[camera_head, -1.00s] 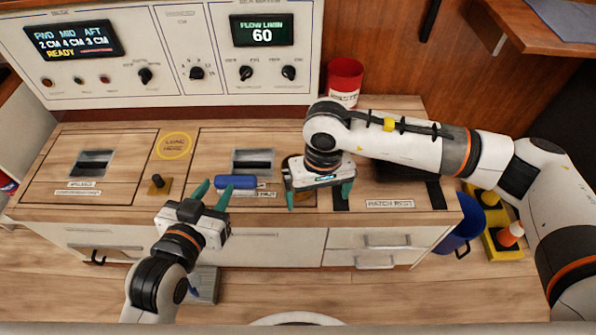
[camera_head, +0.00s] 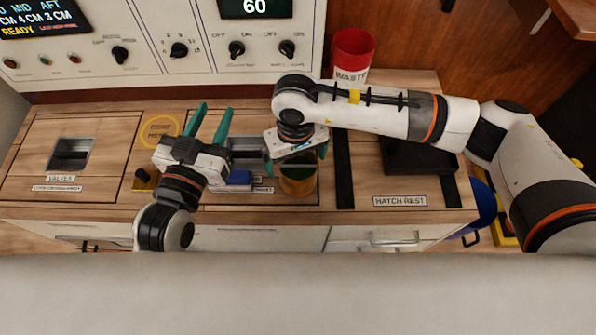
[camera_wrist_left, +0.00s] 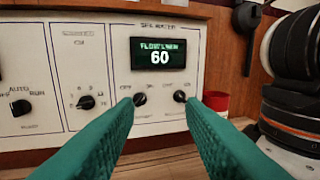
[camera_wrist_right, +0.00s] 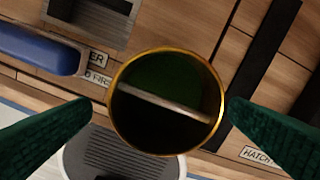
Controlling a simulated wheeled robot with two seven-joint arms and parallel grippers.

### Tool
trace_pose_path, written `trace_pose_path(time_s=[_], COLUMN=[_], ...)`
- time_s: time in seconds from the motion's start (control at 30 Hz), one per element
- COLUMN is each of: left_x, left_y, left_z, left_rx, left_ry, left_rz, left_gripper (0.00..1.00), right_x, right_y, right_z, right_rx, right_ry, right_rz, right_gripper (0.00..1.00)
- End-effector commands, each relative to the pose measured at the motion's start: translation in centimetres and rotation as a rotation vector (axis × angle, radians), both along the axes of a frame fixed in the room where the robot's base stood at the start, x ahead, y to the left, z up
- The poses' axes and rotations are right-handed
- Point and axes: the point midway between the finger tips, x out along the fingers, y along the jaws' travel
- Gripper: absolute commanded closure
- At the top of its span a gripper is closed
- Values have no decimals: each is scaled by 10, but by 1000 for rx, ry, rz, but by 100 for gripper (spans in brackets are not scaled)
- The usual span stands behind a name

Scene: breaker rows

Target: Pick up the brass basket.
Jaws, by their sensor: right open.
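The brass basket (camera_head: 298,187) is a round brass-rimmed vessel on the counter, partly hidden under my right gripper (camera_head: 296,164) in the head view. In the right wrist view the basket (camera_wrist_right: 117,78) is seen from above, with a dark inside and a pale bar across its mouth. My right gripper (camera_wrist_right: 160,104) is open, one finger on each side of the rim, with nothing gripped. My left gripper (camera_head: 214,107) is open and empty, to the left of the basket. Its fingers (camera_wrist_left: 160,100) point towards the control panel.
A blue handle (camera_head: 238,178) lies just left of the basket and also shows in the right wrist view (camera_wrist_right: 40,50). A red waste bin (camera_head: 352,52) stands behind. Dark strips (camera_head: 343,170) and a hatch rest label (camera_head: 400,201) are to the right. The panel (camera_head: 150,60) borders the back.

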Motion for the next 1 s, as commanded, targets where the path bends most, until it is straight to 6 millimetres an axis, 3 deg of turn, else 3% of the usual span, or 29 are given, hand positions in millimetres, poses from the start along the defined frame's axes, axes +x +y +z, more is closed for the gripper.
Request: trace_pose_path(time_s=[0.27, 0.6, 0.97, 1.0], left_x=[0, -8, -12, -12], left_y=[-3, -7, -7, -7], left_z=[15, 55, 65, 65], left_rx=[-26, -99, -114, -114], left_ry=[-99, -367, -423, -422], left_rz=[-6, -22, -25, -25], left_gripper=[64, 64, 64, 64], right_x=[0, 3, 4, 4], right_y=[-1, -4, -4, -4], right_z=[-17, -56, -62, -62], right_rx=[1, 0, 0, 0], right_ry=[1, 2, -1, -1], right_rz=[0, 0, 1, 1], right_gripper=[1, 1, 1, 4])
